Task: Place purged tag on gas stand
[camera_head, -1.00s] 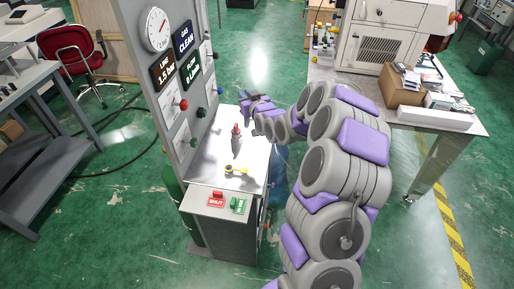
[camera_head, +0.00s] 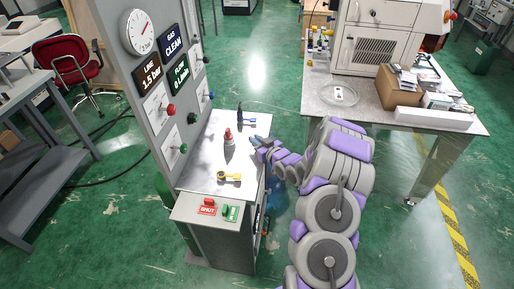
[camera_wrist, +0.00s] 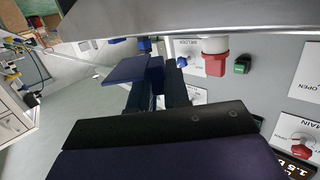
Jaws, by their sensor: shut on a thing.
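The gas stand (camera_head: 200,262) is a grey cabinet with a metal top and an upright panel on its left side. A green tag (camera_head: 231,213) lies on its front ledge, beside a red tag (camera_head: 207,210) reading SHUT. The green lettering is too small to read surely. My gripper (camera_head: 256,144) is at the right edge of the stand's top, behind the tags. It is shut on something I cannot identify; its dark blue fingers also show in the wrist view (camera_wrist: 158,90).
A red-topped bottle (camera_head: 228,140) stands close left of my gripper. A yellow-handled piece (camera_head: 230,177) lies in front, and a dark upright piece (camera_head: 240,117) stands behind. The panel carries a gauge (camera_head: 139,32) and projecting knobs. A cluttered table (camera_head: 465,122) stands to the right.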

